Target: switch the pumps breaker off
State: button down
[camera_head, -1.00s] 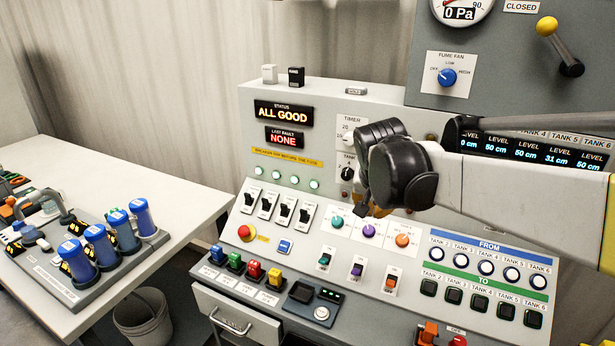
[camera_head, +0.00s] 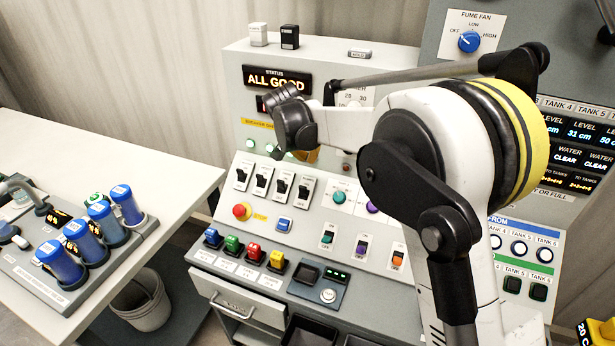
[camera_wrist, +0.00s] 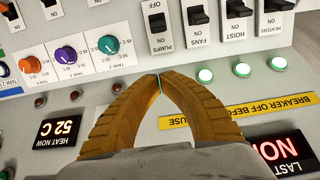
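The pumps breaker (camera_wrist: 160,22) is a black toggle on a white plate marked OFF and ON, at the top middle of the wrist view. In the head view it is the rightmost (camera_head: 303,187) of the row of black breakers. Its lever looks set like its neighbours'. My gripper (camera_wrist: 158,77) has two tan fingers whose tips meet, with nothing visibly held. The tips appear just short of the pumps plate, apart from the toggle. In the head view my gripper is above the breaker row, its fingertips partly hidden. Any lamp at the pumps position is hidden by the fingers.
The fans (camera_wrist: 197,14), hoist (camera_wrist: 235,10) and heaters (camera_wrist: 272,8) breakers stand close beside it, with lit green lamps (camera_wrist: 242,69). A red emergency button (camera_head: 242,210) sits below the breakers in the head view.

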aim_at(314, 174)
jog(key=b+x, duration=0.3)
jog(key=x, duration=0.7)
jog(key=shift+f+b, duration=0.1)
jog(key=shift+b, duration=0.3)
jog(key=shift+s+a+f+b, duration=0.1)
jog(key=shift+s+a+b, duration=0.15)
jog(key=shift+s, duration=0.35)
jog(key=shift+s+a+f+b, duration=0.1)
jog(key=shift+s+a+b, duration=0.1)
jog(key=shift+s, duration=0.4)
jog(key=shift+s+a+f+b, duration=0.1)
jog(key=shift+s+a+b, duration=0.15)
jog(key=shift+s, duration=0.35)
jog(key=shift+r, duration=0.1)
